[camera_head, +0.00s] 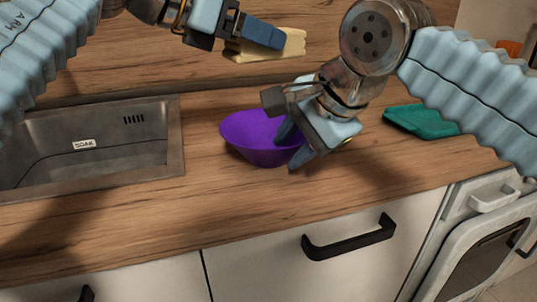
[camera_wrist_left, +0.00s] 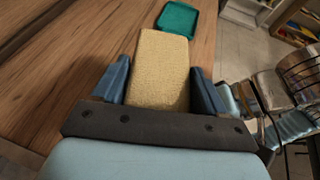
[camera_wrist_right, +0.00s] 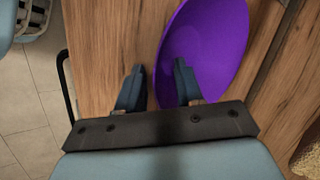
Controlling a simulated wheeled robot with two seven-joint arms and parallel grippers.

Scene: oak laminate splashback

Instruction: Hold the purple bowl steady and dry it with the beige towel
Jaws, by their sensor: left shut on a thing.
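The purple bowl (camera_head: 250,138) sits upright on the wooden counter, right of the sink. It also shows in the right wrist view (camera_wrist_right: 215,40). My right gripper (camera_head: 296,146) is at the bowl's right side with its fingers apart. One finger is inside the rim and the other outside, as the right wrist view also shows (camera_wrist_right: 158,88). My left gripper (camera_head: 262,36) is shut on the folded beige towel (camera_head: 285,46), held above the back of the counter. The towel fills the space between the fingers in the left wrist view (camera_wrist_left: 160,75).
A metal sink (camera_head: 175,140) with a SOAK label (camera_head: 84,144) is at the left. A teal tray-like item (camera_head: 425,121) lies on the counter at the right. The wooden splashback (camera_head: 175,60) rises behind. Black-handled drawers (camera_head: 350,238) are below the front edge.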

